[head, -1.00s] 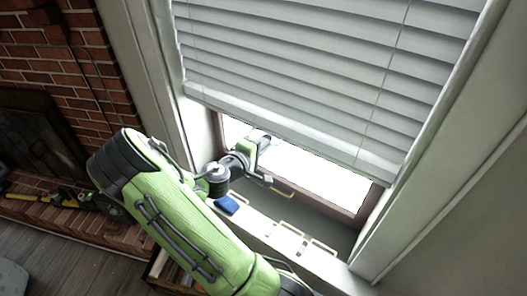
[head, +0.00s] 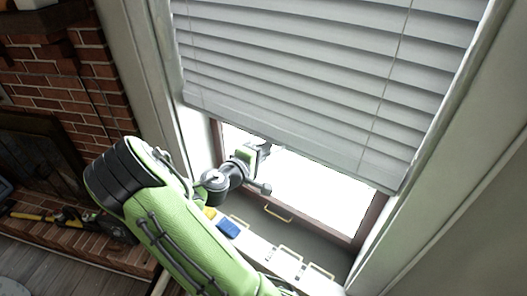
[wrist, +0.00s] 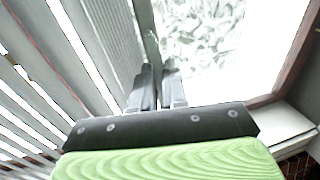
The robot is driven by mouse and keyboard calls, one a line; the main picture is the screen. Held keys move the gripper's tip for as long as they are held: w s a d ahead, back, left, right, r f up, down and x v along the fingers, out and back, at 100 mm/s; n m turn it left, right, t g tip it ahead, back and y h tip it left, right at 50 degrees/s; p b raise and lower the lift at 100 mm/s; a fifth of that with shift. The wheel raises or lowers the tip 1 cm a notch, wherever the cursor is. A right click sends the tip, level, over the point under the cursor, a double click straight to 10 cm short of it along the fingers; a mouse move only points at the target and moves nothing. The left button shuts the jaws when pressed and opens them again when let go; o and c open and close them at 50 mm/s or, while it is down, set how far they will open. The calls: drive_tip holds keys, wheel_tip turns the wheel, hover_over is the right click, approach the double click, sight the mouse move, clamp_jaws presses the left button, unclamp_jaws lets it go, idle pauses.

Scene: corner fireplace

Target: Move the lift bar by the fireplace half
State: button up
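I take the lift bar to be the pale bottom rail (head: 330,165) of the white window blind. It slopes across the head view, its left half on the fireplace side. My gripper (head: 266,147) is at the underside of that left half. In the wrist view the two dark fingers (wrist: 158,85) are close together with a narrow gap, their tips at the rail (wrist: 146,25). I cannot tell whether the rail is clasped or only touched. My green arm hides part of the sill.
The brick fireplace (head: 55,90) is at the left. A blue block (head: 229,229), a yellow block (head: 210,212) and several brass handles (head: 278,213) are around the window's lower edge and sill. The window below the blind is bright and clear.

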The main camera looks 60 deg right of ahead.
drive_tip(key=o, duration=0.4)
drive_tip(key=shift+a, duration=0.1)
drive_tip(key=b+v, duration=0.1)
drive_tip(key=v, duration=1.4)
drive_tip(key=shift+a, duration=0.35)
